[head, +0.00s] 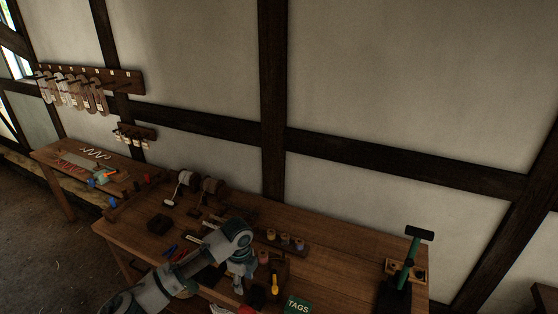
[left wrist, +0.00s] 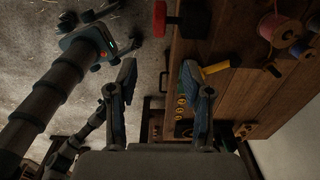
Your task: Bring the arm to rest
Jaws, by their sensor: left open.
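My left arm reaches in from the lower left in the head view. Its gripper (head: 240,278) hangs low over the front part of the workbench (head: 340,247). In the left wrist view the left gripper's two fingers (left wrist: 155,82) stand wide apart with nothing between them. The right finger is close to a yellow-handled tool (left wrist: 215,69); I cannot tell whether they touch. The tool also shows in the head view (head: 275,284). A dark ribbed limb of mine with a small teal light shows at the left of the wrist view; I cannot tell whether its end is my right gripper.
A green TAGS box (head: 298,305) stands near the bench front. A green-handled tool (head: 411,253) stands upright at the right. A red-and-black object (left wrist: 180,20) is at the bench edge. Open floor (head: 40,215) lies left.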

